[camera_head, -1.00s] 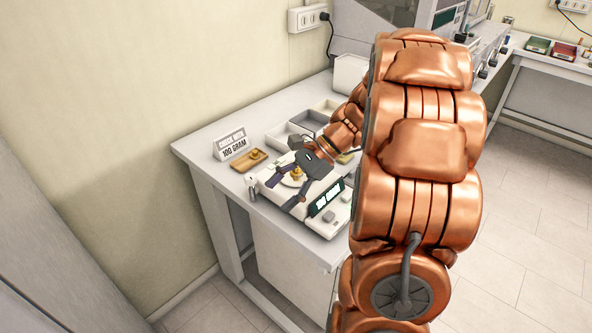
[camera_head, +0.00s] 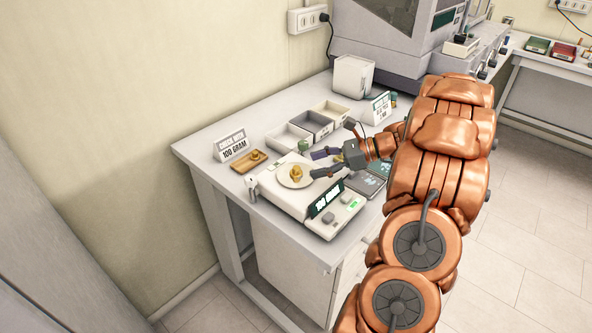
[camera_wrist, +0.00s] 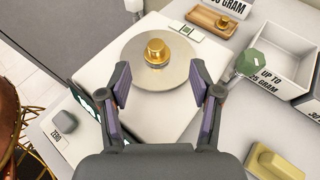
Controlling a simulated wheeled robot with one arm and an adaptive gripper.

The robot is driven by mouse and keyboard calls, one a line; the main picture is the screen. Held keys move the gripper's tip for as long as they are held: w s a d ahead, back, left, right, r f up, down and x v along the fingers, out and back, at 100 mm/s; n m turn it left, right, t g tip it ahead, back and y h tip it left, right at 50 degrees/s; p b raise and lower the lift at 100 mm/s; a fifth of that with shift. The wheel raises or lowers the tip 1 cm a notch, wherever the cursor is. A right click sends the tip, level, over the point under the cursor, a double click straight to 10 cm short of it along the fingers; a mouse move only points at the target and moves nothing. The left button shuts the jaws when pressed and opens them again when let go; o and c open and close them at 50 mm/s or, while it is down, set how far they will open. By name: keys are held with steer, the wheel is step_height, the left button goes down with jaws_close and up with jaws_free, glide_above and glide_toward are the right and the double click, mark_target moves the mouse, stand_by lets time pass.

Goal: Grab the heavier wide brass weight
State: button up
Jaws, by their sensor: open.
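A brass weight (camera_head: 295,173) stands upright on the round pan (camera_head: 304,182) of a white scale (camera_head: 276,197). In the wrist view this weight (camera_wrist: 156,53) has a wide base and a knob on top. A second brass weight (camera_head: 256,156) sits on a small wooden tray (camera_head: 239,167) to the left of the scale; it also shows in the wrist view (camera_wrist: 222,21). Which weight is heavier cannot be told by sight. My gripper (camera_head: 318,164) is open and empty at the right side of the pan, its fingers pointing toward the weight on it, apart from it.
A "100 GRAM" sign (camera_head: 231,146) stands behind the tray. Open bins (camera_head: 288,139) line the back of the table. A yellow block (camera_wrist: 275,163) lies to the right of my gripper.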

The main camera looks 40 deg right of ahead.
mark_target(299, 168)
steer(key=a, duration=0.1)
steer(key=w+a+p, duration=0.1)
steer(key=a, duration=0.1)
steer(key=shift+w+f, duration=0.25)
steer(key=shift+w, duration=0.15)
steer(key=shift+w+a+f, duration=0.35)
steer(key=shift+w+a, duration=0.05)
steer(key=shift+a, duration=0.05)
jaws_close()
